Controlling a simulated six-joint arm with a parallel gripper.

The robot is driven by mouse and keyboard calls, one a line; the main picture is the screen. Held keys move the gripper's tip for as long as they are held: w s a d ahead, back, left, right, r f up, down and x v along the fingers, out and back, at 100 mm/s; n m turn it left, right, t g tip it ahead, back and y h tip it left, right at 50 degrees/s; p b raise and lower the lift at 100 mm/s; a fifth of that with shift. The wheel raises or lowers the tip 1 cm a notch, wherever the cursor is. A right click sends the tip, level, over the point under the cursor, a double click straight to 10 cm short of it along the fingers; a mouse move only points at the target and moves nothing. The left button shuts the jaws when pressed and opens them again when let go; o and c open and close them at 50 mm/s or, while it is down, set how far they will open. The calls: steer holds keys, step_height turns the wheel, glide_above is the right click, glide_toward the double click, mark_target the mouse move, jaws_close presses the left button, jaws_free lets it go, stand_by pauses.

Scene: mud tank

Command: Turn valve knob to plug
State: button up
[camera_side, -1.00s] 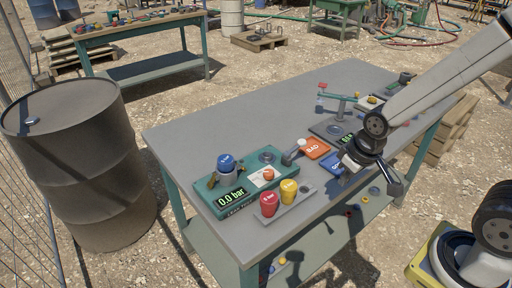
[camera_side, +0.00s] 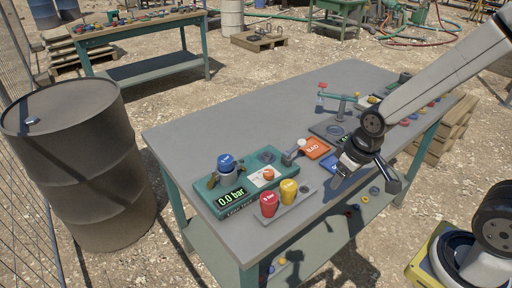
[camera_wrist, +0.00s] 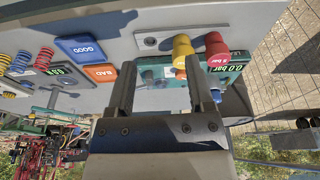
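The teal leak-test unit (camera_side: 232,204) sits at the near left of the bench, its display (camera_side: 230,197) reading 0.0 bar. An orange-red knob (camera_side: 268,174) sits on the white plate on its top. A blue cylinder (camera_side: 226,163) stands upright on the unit, left of the knob. In the wrist view, the unit (camera_wrist: 150,74) is partly hidden by the fingers.
A grey tray (camera_side: 307,194) with a red cylinder (camera_side: 269,204) and a yellow one (camera_side: 289,191) stands in front of the unit. Orange BAD (camera_side: 314,148) and blue GOOD (camera_side: 331,163) pads lie near my gripper. The bench's far left is clear.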

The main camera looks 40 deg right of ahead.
steer(key=shift+o, duration=0.4)
steer(key=w+a+n+g, duration=0.1)
steer(key=w+n, duration=0.7)
steer(key=w, duration=0.3)
steer(key=shift+a+f, duration=0.15)
steer(key=shift+a, duration=0.1)
steer(key=n+g, duration=0.1)
steer(key=n, duration=0.7)
glide_toward(269, 172)
steer(key=shift+s+d+f, duration=0.2)
steer(key=shift+s+f, duration=0.15)
steer(key=shift+s, duration=0.05)
steer(key=shift+w+a+f+n+g, duration=0.1)
steer(key=shift+w+f+n+g, duration=0.05)
steer(key=shift+w+n, duration=0.25)
steer(key=shift+w+a+f+n+g, duration=0.1)
steer(key=shift+w+f+n+g, duration=0.05)
steer(key=shift+w+n, duration=0.25)
steer(key=shift+s, duration=0.1)
steer(key=shift+f, duration=3.9)
steer(key=shift+c, duration=0.2)
jaws_close()
